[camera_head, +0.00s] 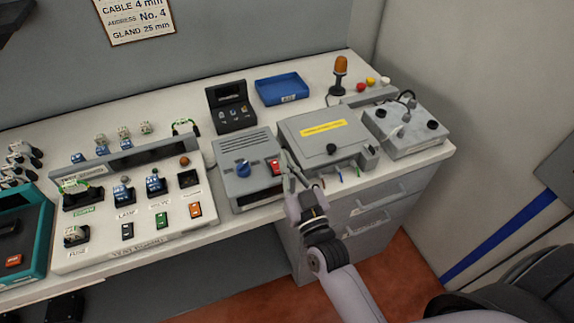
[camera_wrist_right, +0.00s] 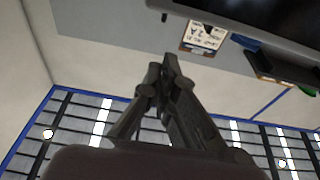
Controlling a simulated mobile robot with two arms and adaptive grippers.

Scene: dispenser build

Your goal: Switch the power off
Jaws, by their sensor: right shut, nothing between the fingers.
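A grey power box (camera_head: 246,143) with a blue knob (camera_head: 243,168) and a red switch (camera_head: 274,166) stands in the middle of the bench. Which way the red switch is set is too small to tell. My right gripper (camera_head: 287,163) is at the right edge of this box, its fingertips just right of the red switch. Whether they touch the box or switch I cannot tell. In the right wrist view the fingers (camera_wrist_right: 169,68) are together with nothing between them, and no switch shows there. My left gripper is not in view.
A grey lidded case (camera_head: 310,128) with a yellow label stands right of the box. A white panel (camera_head: 95,255) with switches is to the left. A black display unit (camera_head: 230,112) and a blue tray (camera_head: 282,89) are behind. An orange beacon (camera_head: 340,66) stands at the back.

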